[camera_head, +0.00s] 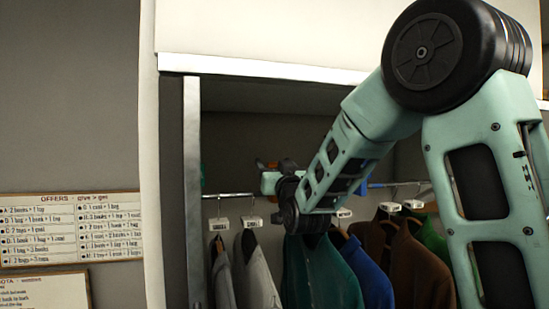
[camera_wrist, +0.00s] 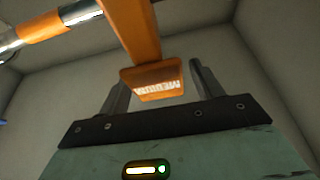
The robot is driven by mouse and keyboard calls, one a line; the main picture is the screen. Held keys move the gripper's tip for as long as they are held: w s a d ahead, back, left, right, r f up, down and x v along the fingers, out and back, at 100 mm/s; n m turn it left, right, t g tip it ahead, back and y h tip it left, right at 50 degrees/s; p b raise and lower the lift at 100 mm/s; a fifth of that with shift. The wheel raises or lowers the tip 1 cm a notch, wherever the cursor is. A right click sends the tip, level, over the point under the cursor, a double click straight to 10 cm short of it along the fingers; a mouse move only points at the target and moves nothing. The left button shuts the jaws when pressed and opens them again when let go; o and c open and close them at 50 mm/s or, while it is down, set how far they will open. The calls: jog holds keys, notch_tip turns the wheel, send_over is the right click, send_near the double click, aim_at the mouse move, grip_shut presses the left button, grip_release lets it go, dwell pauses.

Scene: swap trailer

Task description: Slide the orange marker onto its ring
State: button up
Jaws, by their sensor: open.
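The orange marker (camera_wrist: 152,83) shows in the wrist view as a plate with pale lettering, apparently "MEDIUM", on a broad orange stem that runs up out of the picture. My gripper (camera_wrist: 158,72) is open, with one dark finger on each side of the plate. I cannot tell whether either finger touches it. An orange band (camera_wrist: 43,27), which may be the ring, encircles the metal rail at the upper left, apart from the plate. My arm hides my fingers there.
A clothes rail (camera_head: 228,195) crosses the alcove, with white tags and several garments on hangers, including a teal coat (camera_head: 322,275) and a brown coat (camera_head: 415,270) below my arm. A grey upright post (camera_head: 192,190) bounds the left side. Offer boards (camera_head: 70,230) hang farther left.

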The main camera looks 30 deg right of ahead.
jog(key=shift+w+d+r, duration=0.1)
jog(key=shift+w, duration=0.15)
jog(key=c, duration=1.4)
jog(key=d+b, duration=0.2)
jog(key=s+d+b, duration=0.1)
jog(key=d+b, duration=0.2)
jog(key=d, duration=0.1)
jog(key=shift+s+d+b, duration=0.4)
jog(key=o, duration=1.4)
